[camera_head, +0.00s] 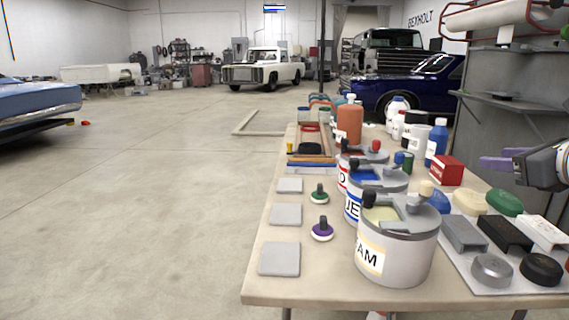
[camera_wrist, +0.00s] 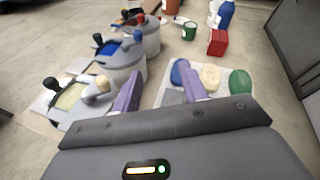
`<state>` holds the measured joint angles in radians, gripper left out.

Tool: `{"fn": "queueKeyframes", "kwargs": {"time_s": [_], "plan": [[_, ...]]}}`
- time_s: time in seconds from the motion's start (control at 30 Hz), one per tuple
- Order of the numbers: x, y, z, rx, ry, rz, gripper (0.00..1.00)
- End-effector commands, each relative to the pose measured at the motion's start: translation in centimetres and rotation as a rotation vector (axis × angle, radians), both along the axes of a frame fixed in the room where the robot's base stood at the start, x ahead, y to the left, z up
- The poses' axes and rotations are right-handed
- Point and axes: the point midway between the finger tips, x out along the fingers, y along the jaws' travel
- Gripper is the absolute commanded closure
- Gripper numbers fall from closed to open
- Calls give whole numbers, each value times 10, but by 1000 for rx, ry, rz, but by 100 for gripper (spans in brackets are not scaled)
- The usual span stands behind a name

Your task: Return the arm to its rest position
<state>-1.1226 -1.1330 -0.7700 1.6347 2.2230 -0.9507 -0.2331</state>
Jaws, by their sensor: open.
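My gripper (camera_head: 497,163) comes in from the right edge in the head view, with purple fingers. It hangs in the air above the right side of the table. In the wrist view the two purple fingers of my gripper (camera_wrist: 161,88) are spread apart with nothing between them. Beyond the fingers are paint cans and a tray of blocks, none of them held. The upper part of my arm is mostly outside the head view.
The table (camera_head: 262,286) holds a cream can (camera_head: 398,255), a blue can (camera_head: 352,205), a red box (camera_head: 447,170), bottles, grey tiles and a tray (camera_head: 476,283) of blocks and pads. A grey shelf unit (camera_head: 515,75) stands close at right. The floor (camera_head: 130,200) at left is clear.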

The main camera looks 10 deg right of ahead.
Motion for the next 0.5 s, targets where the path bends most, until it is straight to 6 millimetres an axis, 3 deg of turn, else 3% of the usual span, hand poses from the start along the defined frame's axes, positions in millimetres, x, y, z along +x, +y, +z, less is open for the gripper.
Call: {"fn": "queueKeyframes", "kwargs": {"time_s": [0.2,0.33,0.43,0.5], "plan": [[-22,3,47,-241,-163,-134,57],[-41,20,86,-459,-294,-203,57],[-58,52,119,-688,-414,-236,57],[-69,91,139,-900,-506,-229,57]]}}
